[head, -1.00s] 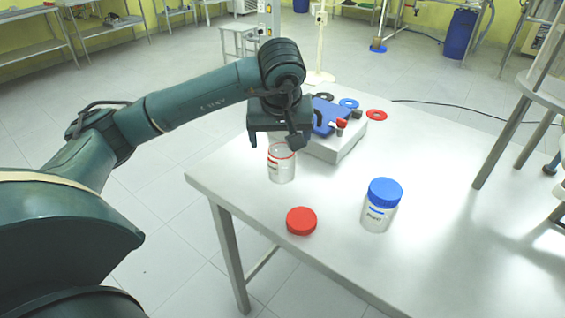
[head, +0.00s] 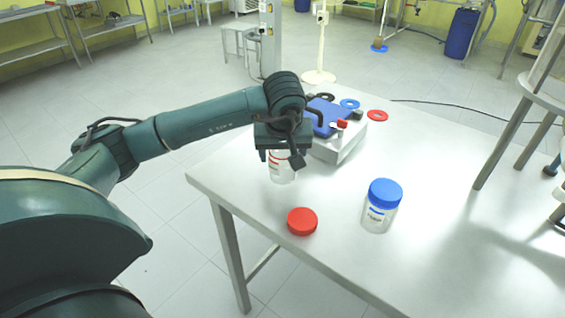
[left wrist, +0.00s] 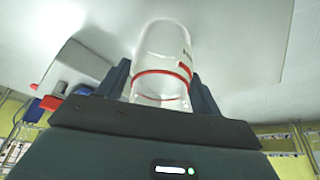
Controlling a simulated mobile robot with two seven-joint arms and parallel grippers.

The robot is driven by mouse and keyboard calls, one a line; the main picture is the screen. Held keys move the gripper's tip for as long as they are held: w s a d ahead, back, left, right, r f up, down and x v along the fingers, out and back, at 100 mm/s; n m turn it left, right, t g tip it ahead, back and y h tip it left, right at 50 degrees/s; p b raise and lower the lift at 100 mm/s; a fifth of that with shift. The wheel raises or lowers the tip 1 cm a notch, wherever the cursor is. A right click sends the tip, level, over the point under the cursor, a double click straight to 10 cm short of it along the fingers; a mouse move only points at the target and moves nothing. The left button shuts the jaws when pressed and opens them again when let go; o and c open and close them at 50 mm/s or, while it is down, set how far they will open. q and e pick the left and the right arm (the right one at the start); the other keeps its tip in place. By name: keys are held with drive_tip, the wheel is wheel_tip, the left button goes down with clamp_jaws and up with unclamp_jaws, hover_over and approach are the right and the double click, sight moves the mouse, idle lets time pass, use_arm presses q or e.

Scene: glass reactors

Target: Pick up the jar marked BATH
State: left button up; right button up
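A clear glass jar (head: 282,175) without a lid, with a red ring near its rim, stands upright on the table. My left gripper (head: 280,158) is lowered over its top, with a finger on either side. In the left wrist view, the jar (left wrist: 162,52) sits between the fingers (left wrist: 160,85), which look open around it; contact is not clear. A second clear jar (head: 377,218) with a blue lid (head: 385,192) stands to the right. Dark label marks show on both jars, but I cannot read them surely. My right gripper is not in view.
A loose red lid (head: 302,221) lies on the white table (head: 330,260) in front of the open jar. Behind it stands a pale device (head: 345,145) with a blue top, near blue and red rings (head: 377,115). The table's right side is clear.

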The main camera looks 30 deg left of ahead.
use_arm(q)
drive_tip(key=c, duration=0.7)
